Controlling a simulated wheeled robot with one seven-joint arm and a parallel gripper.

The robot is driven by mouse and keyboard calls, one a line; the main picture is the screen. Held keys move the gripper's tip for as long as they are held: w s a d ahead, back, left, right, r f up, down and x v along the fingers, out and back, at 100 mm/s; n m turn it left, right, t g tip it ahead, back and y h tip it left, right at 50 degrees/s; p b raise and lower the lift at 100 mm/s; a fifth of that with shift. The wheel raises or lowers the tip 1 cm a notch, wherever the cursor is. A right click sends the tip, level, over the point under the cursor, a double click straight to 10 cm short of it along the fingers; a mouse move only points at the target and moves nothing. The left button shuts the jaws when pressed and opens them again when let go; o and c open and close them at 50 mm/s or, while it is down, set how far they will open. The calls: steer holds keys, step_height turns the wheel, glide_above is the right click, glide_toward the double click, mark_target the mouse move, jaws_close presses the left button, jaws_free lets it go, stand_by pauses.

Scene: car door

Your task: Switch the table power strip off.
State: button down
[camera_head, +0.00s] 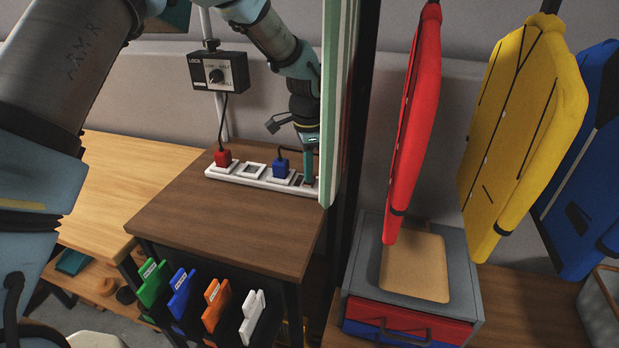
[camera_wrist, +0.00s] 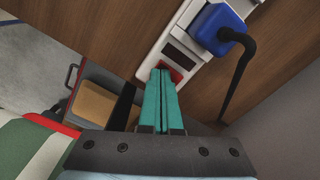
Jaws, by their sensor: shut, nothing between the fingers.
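A white power strip (camera_head: 232,176) lies along the back of the dark brown table in the head view, with a red plug (camera_head: 222,158) at its left end and a blue plug (camera_head: 280,167) farther right. My gripper (camera_head: 308,181) points down at the strip's right end, its teal fingers shut and empty. In the wrist view the strip (camera_wrist: 152,60) runs diagonally, with the blue plug (camera_wrist: 217,27) on it. The fingertips (camera_wrist: 160,72) are at a red switch (camera_wrist: 177,75) at the strip's end and partly cover it. I cannot tell whether they touch it or which way it is set.
A green-and-white striped panel (camera_head: 333,100) stands close to the right of my gripper. A black control box (camera_head: 218,72) hangs behind the strip. The brown table top (camera_head: 220,225) in front is clear.

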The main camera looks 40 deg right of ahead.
step_height(320, 180, up, 6)
steer(key=p, duration=0.4)
steer(key=shift+r, duration=0.15)
stand_by(0.5)
steer(key=w+a+r+n, duration=0.3)
steer(key=w+a+n, duration=0.2)
steer(key=a, duration=0.7)
steer(key=w+a+r+n, duration=0.35)
steer(key=w+a, duration=0.25)
steer(key=a, duration=0.6)
steer(key=s+a+r+n, duration=0.1)
steer(key=s+a+n, duration=0.2)
steer(key=a+n, duration=0.4)
steer(key=s+a+n+t, duration=0.1)
steer(key=s+a+n, duration=0.3)
steer(key=a, duration=1.4)
steer(key=n, duration=0.3)
steer(key=shift+r+t, duration=0.3)
steer(key=shift+r, duration=0.1)
